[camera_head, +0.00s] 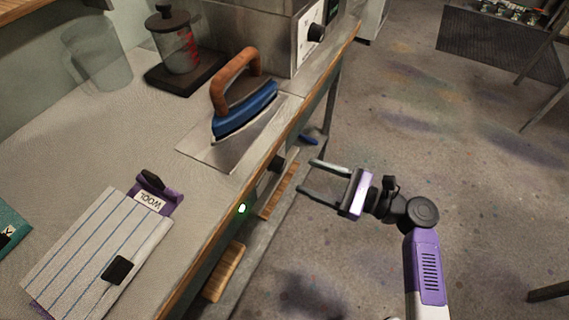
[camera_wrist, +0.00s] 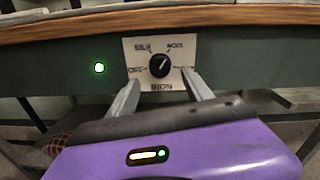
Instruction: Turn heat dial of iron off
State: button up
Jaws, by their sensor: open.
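The iron (camera_head: 245,108), blue with a brown wooden handle, rests on a metal plate (camera_head: 222,148) set in the bench top. Its heat dial is a black knob (camera_head: 277,163) on the bench's front edge. In the wrist view the dial (camera_wrist: 159,65) sits on a pale plate marked IRON, its white pointer line tilted up and right; the other labels are blurred. A green light (camera_head: 242,209) glows beside it, also seen in the wrist view (camera_wrist: 99,67). My gripper (camera_head: 307,175) is open and empty, its fingers pointing at the dial from the aisle side, apart from it.
A striped cloth (camera_head: 98,252) and a WOOL tag (camera_head: 150,202) lie on the bench. A glass beaker (camera_head: 181,50) stands on a dark base behind the iron. Another black dial (camera_head: 316,32) is on the metal unit at the back.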

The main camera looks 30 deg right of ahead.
aim_at(283, 167)
jog(key=x, duration=0.7)
jog(key=shift+w+a, duration=0.15)
grip_shut()
